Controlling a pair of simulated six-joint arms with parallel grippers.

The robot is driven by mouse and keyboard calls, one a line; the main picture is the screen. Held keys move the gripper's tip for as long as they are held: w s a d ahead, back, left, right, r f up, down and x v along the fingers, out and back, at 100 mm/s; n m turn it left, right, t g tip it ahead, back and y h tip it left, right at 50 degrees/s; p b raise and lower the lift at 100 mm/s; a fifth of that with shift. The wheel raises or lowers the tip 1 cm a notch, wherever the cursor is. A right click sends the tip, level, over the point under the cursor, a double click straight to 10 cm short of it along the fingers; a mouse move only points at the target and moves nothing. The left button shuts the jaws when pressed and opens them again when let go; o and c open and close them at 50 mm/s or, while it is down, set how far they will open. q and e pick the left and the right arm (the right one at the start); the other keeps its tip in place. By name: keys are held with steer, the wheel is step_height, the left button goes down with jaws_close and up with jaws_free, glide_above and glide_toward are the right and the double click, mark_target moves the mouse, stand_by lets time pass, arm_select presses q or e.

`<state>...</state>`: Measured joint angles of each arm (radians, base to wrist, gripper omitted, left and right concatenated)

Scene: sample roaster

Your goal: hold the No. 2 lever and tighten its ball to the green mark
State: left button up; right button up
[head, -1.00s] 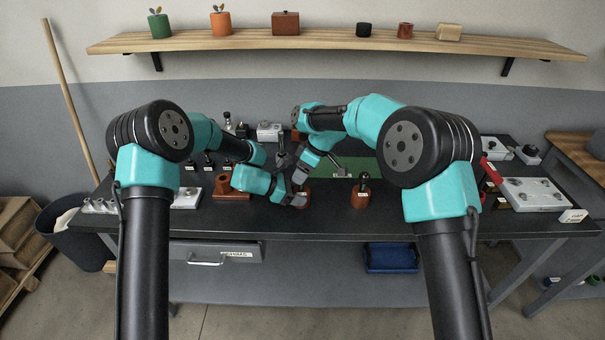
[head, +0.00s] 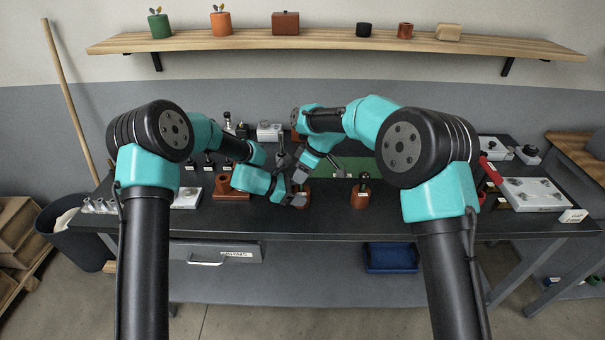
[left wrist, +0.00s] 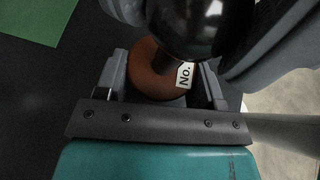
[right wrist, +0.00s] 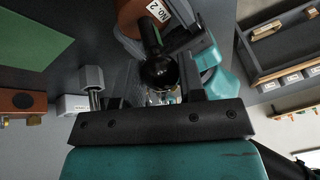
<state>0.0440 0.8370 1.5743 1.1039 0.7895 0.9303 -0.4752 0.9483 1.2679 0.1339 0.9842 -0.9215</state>
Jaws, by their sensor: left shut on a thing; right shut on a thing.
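The No. 2 lever has a brown body (head: 305,195), mostly hidden behind my grippers in the head view. In the left wrist view the brown body (left wrist: 148,75) sits between the fingers of my left gripper (left wrist: 160,85), which is shut on it. A glossy black ball (left wrist: 195,25) rises above it. In the right wrist view the "NO. 2" label (right wrist: 158,11) shows on the body. My right gripper (right wrist: 155,80) is shut on the black ball (right wrist: 160,72) at the lever's top.
A second brown lever (head: 361,196) with a black knob stands just right on the dark bench. A green mat (head: 363,167) lies behind it. A brown block (head: 232,187) stands left of my left gripper. Red-handled gear and a pale plate (head: 533,193) are at the right.

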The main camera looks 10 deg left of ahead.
steer(key=shift+m, duration=0.4)
steer(key=m+t, duration=0.2)
steer(key=m, duration=0.2)
steer(key=shift+s, duration=0.15)
steer(key=shift+s+m+t+h, duration=0.15)
steer(key=shift+m+t, duration=0.4)
steer(key=shift+m, duration=0.85)
steer(key=shift+w+m+t+h, duration=0.1)
steer(key=shift+m+t+h, duration=0.3)
steer(key=shift+m, duration=1)
steer(key=shift+t, duration=0.25)
steer(key=o, duration=0.9)
steer(key=v, duration=1.2)
